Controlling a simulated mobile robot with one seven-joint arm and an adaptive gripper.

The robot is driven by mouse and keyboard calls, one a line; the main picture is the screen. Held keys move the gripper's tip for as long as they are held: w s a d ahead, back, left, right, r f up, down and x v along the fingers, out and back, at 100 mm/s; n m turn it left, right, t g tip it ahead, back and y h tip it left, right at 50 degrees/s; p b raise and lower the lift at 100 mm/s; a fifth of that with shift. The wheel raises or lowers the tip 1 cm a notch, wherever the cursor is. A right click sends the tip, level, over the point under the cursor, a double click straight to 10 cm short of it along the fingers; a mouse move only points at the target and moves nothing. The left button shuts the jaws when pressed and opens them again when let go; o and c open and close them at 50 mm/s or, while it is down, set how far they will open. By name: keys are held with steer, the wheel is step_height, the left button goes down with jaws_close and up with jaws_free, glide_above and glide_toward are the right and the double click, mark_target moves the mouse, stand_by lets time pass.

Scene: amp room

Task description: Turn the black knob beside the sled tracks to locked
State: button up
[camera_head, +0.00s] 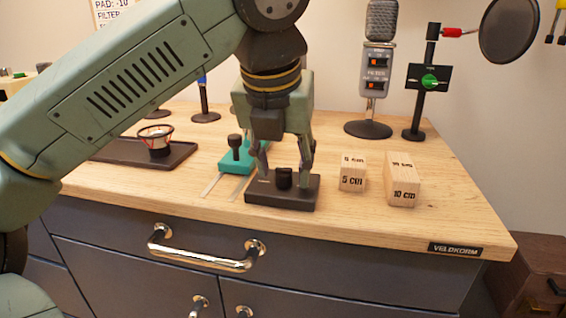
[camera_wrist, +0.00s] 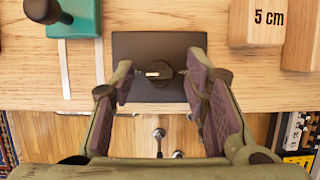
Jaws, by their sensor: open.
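The black knob (camera_head: 284,178) stands on a dark rectangular base (camera_head: 262,196) near the front edge of the wooden bench. In the wrist view the knob (camera_wrist: 159,72) is round, with a pale pointer line aimed left on its top. My gripper (camera_head: 281,160) points down over the base. In the wrist view my gripper (camera_wrist: 152,80) is open, with one finger on each side of the knob and gaps between. The sled tracks (camera_head: 226,187) are two pale strips left of the base, with a teal sled (camera_head: 238,161) carrying a black post. No locked mark is readable.
Wooden blocks marked 5 cm (camera_head: 352,172) and 10 cm (camera_head: 402,180) stand right of the base. A microphone (camera_head: 376,60) and a black stand (camera_head: 424,100) are behind. A dark tray (camera_head: 180,157) lies left. A drawer handle (camera_head: 205,255) sticks out below the bench edge.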

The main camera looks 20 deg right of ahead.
jaws_close()
stand_by(0.6)
